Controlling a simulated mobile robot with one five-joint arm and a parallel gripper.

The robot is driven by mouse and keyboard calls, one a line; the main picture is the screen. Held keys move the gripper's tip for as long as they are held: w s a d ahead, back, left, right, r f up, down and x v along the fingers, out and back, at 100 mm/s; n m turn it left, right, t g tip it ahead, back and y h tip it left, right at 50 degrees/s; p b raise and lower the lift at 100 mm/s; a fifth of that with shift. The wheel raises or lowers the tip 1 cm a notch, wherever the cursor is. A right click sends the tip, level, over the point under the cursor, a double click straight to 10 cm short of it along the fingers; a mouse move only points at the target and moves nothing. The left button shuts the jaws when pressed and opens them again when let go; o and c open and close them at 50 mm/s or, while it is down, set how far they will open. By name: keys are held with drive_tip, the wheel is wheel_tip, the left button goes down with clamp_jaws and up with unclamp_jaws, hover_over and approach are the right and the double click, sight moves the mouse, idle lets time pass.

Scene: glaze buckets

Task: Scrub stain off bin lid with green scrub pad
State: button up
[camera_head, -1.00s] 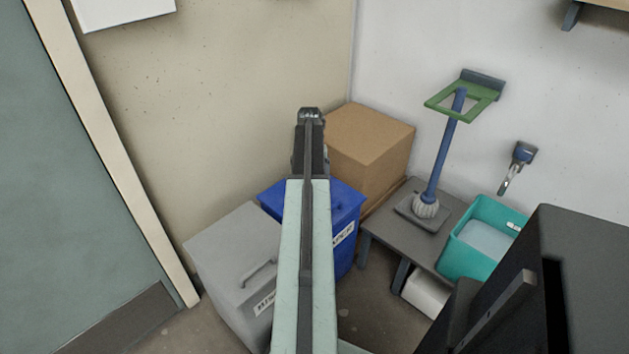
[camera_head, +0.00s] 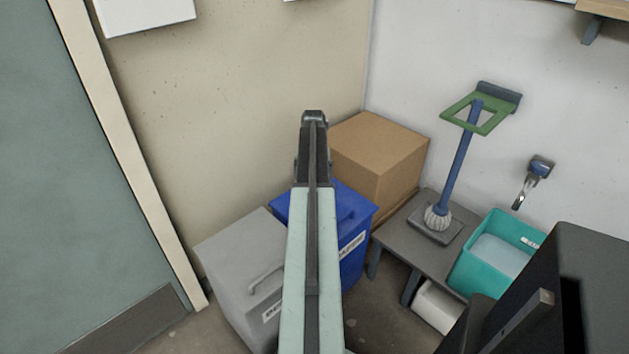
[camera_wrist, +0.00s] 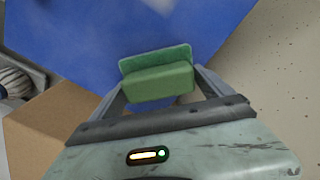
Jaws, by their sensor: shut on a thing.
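In the wrist view my gripper (camera_wrist: 160,86) is shut on the green scrub pad (camera_wrist: 158,83), a block with a flatter, darker green layer on its far side. The pad is over the blue bin lid (camera_wrist: 75,35), which fills the top of that view. I cannot tell if the pad touches the lid. The lid has faint paler patches, but no clear stain shows. In the head view my arm covers part of the blue bin (camera_head: 355,222), and my gripper's fingers and the pad are hidden.
A grey lidded bin (camera_head: 232,250) stands left of the blue one. A cardboard box (camera_head: 375,150) is behind it, against the wall. To the right, a low grey bench (camera_head: 410,240) holds a blue-handled brush (camera_head: 458,165) and a teal tub (camera_head: 470,265).

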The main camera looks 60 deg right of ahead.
drive_tip(key=shift+r+p, duration=2.9)
drive_tip(key=shift+r, duration=0.1)
wheel_tip(320, 180, up, 3)
drive_tip(key=p, duration=0.3)
drive_tip(key=shift+r, duration=0.15)
drive_tip(key=shift+f, duration=0.2)
